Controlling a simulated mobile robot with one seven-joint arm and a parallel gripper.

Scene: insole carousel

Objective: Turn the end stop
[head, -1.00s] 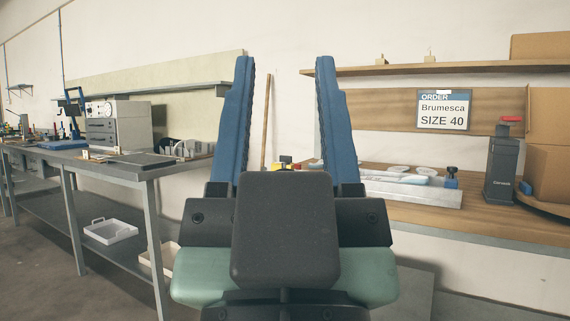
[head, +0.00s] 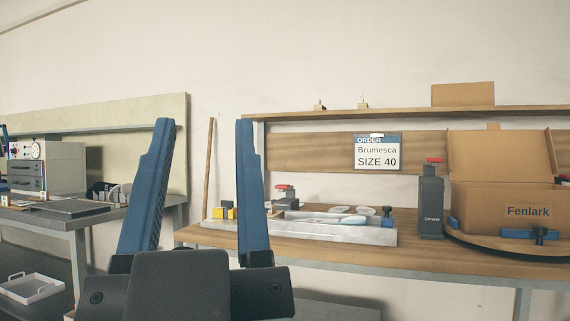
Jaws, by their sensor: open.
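My gripper (head: 203,122) is open and empty, its two blue fingers pointing up in the left-centre of the head view, nearer to me than the benches. No end stop is labelled. A small blue block with a dark knob (head: 388,216) stands at the right end of a pale grey fixture (head: 370,236) on the wooden bench. Another blue piece with a black knob (head: 540,235) sits at the front of the round carousel board (head: 480,240) at the right. My gripper is left of both and touches neither. My right finger hides part of the fixture's left side.
Pale insoles (head: 345,219) lie on the fixture. A red-topped grey post (head: 431,205) stands between it and an open Fenlark box (head: 500,205). An order sign (head: 377,153) reads Brumesca, size 40. A metal bench (head: 80,216) is at the left, with a gap between the benches.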

